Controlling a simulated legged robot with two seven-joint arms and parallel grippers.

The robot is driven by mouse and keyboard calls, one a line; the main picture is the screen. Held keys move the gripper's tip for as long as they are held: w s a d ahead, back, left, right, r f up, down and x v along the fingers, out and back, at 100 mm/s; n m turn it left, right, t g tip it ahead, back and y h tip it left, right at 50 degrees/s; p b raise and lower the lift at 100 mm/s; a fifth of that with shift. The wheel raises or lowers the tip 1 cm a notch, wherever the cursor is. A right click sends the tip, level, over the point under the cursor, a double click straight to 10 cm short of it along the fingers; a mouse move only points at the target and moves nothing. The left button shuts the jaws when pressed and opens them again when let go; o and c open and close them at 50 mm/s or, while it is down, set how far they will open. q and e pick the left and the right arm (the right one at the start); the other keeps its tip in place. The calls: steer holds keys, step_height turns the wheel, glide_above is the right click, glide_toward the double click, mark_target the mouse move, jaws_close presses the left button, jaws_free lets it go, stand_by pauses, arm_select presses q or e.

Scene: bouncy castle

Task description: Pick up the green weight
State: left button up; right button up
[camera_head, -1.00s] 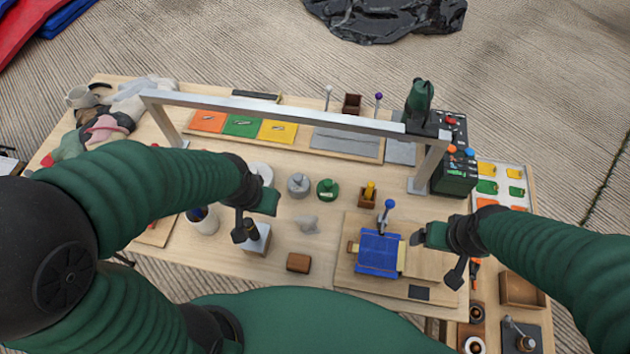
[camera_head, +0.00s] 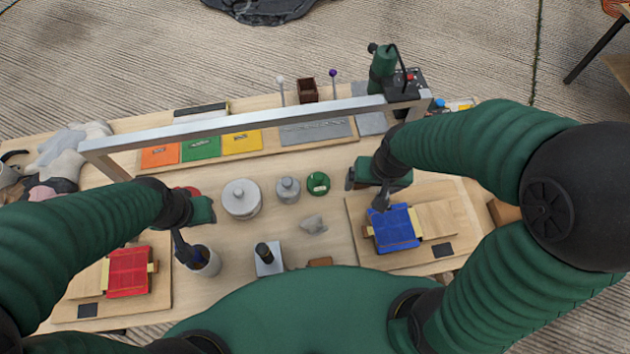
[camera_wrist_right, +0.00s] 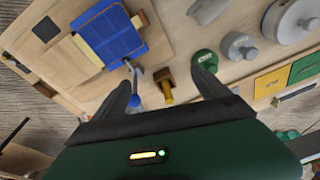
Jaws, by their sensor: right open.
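The green weight (camera_head: 318,183) is a small round disc-like piece with a knob. It stands upright on the table, right of two grey weights, and also shows in the right wrist view (camera_wrist_right: 206,58). My right gripper (camera_head: 364,194) is open and empty. It hangs right of the green weight, apart from it, near the back of the blue box. In the right wrist view its fingers (camera_wrist_right: 163,82) are spread, with the green weight just beyond the right fingertip. My left gripper (camera_head: 194,232) is by the white cup at the left; its finger gap does not show clearly.
Two grey weights (camera_head: 288,190) (camera_head: 241,198) stand left of the green one. A grey stone (camera_head: 313,224) lies in front. A yellow-topped piece (camera_wrist_right: 167,88) stands between my right fingers in view. The blue box (camera_head: 396,228) is at right. A metal bar (camera_head: 250,122) spans above the table.

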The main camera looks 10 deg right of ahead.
mark_target(322, 175)
steer(key=w+a+f+m+y, duration=0.1)
steer(key=w+a+f+m, duration=0.1)
steer(key=m, duration=0.3)
steer(key=w+a+f+m+g+y+b, duration=0.1)
steer(key=w+a+f+m+y, duration=0.1)
steer(key=w+m, duration=0.3)
steer(key=w+a+f+m+y+b, duration=0.1)
steer(key=w+a+f+m, duration=0.2)
steer(key=m, duration=0.4)
steer(key=shift+w+f+g, duration=0.3)
steer(key=shift+f, duration=0.05)
steer(key=a+f, duration=0.1)
steer(key=f, duration=0.1)
steer(key=a+f+b, duration=0.1)
steer(key=a+f, duration=0.1)
steer(key=f, duration=0.1)
steer(key=shift+s+a+f, duration=0.25)
steer(key=shift+a+f, duration=0.05)
steer(key=shift+a, duration=0.1)
steer(key=shift+f, duration=0.1)
arm_select(q)
steer(key=f, duration=0.3)
steer(key=shift+a+f, duration=0.3)
steer(key=shift+f, duration=0.05)
arm_select(e)
steer(key=shift+d, duration=0.15)
